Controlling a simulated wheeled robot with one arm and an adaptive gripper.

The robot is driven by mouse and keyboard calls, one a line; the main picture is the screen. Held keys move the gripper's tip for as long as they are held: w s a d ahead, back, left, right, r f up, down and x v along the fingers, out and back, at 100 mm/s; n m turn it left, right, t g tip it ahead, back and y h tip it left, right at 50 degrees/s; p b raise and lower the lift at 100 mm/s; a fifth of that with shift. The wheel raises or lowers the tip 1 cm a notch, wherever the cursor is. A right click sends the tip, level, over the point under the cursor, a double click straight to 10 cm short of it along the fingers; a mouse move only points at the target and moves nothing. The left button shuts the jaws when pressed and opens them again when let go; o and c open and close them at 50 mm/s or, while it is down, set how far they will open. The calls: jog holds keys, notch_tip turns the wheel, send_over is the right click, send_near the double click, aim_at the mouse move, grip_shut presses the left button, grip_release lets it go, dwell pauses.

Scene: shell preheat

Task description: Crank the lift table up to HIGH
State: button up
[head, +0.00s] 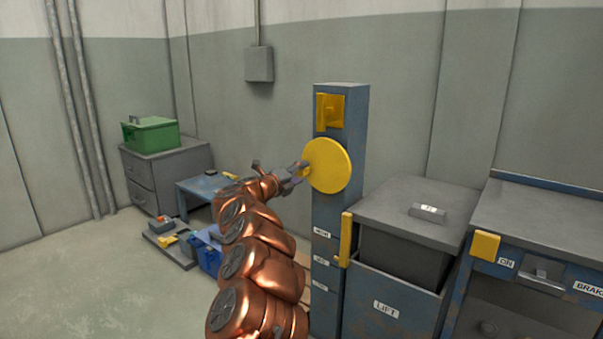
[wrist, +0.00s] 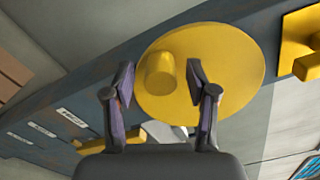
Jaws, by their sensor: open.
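The yellow crank disc (head: 333,168) is on the side of a blue post (head: 325,208). In the wrist view, its round yellow knob (wrist: 160,72) stands out from the disc (wrist: 225,65). My gripper (head: 300,168) is open at the disc's left edge. In the wrist view, my gripper's fingertips (wrist: 158,82) lie to either side of the knob; contact is not clear. The post carries a HIGH label (head: 321,232) above two smaller labels. The blue lift table (head: 372,308), marked LIFT, has a yellow pointer (head: 345,238) near these labels.
A grey lidded bin (head: 405,240) sits on the lift table. Right of it is a blue bench (head: 560,215) with ON and BRAKE labels. A yellow block (head: 330,110) is on the post above the disc. A green box (head: 151,134) sits on a grey cabinet at left.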

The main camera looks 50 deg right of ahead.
jog(key=a, duration=1)
jog(key=shift+w+a+r, duration=0.15)
jog(key=shift+a, duration=0.2)
